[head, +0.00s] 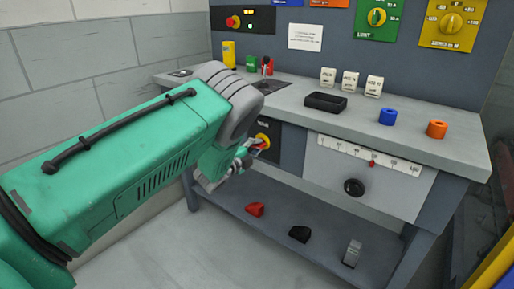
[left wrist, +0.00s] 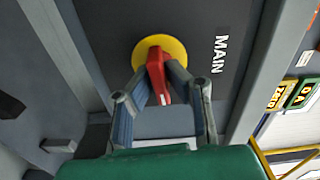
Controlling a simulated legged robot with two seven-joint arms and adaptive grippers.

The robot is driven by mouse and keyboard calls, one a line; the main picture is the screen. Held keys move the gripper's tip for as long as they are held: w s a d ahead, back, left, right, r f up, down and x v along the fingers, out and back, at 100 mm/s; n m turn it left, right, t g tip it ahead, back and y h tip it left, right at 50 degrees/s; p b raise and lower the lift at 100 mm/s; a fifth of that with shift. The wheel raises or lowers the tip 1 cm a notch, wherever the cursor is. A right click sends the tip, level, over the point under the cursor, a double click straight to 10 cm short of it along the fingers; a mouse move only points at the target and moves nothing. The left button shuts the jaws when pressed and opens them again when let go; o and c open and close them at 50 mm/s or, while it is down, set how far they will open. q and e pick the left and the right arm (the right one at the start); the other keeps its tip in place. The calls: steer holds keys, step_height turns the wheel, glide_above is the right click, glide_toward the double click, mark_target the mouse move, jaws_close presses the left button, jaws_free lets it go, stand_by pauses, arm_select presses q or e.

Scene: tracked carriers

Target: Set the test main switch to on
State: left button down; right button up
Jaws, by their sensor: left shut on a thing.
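The main switch (head: 263,138) is a red handle on a round yellow plate, set in a dark panel under the bench top. In the left wrist view the red handle (left wrist: 159,82) lies in front of the yellow plate (left wrist: 147,46), beside the word MAIN. My left gripper (head: 251,148) is at the switch. In the left wrist view its fingers (left wrist: 160,76) are shut on the red handle, one on each side. The handle points toward the gripper's palm. I cannot read any on or off marks. My right gripper is not in view.
The bench top (head: 420,145) holds a black tray (head: 326,102), white blocks, a blue ring (head: 388,117) and an orange ring (head: 437,129). A scale panel with a black knob (head: 354,187) is right of the switch. Several loose pieces lie on the lower shelf (head: 275,232).

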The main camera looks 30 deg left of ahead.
arm_select(q)
steer(key=shift+s+d+f+m, duration=0.2)
steer(key=shift+f+m, duration=0.25)
steer(key=shift+m, duration=0.15)
steer(key=c, duration=1.6)
jaws_free()
steer(key=shift+w+r, duration=0.1)
steer(key=shift+r, duration=0.05)
steer(key=shift+r, duration=0.1)
steer(key=shift+s+a, duration=0.1)
steer(key=shift+s, duration=0.25)
steer(key=s, duration=1.1)
steer(key=shift+a, duration=0.4)
steer(key=shift+s, duration=0.1)
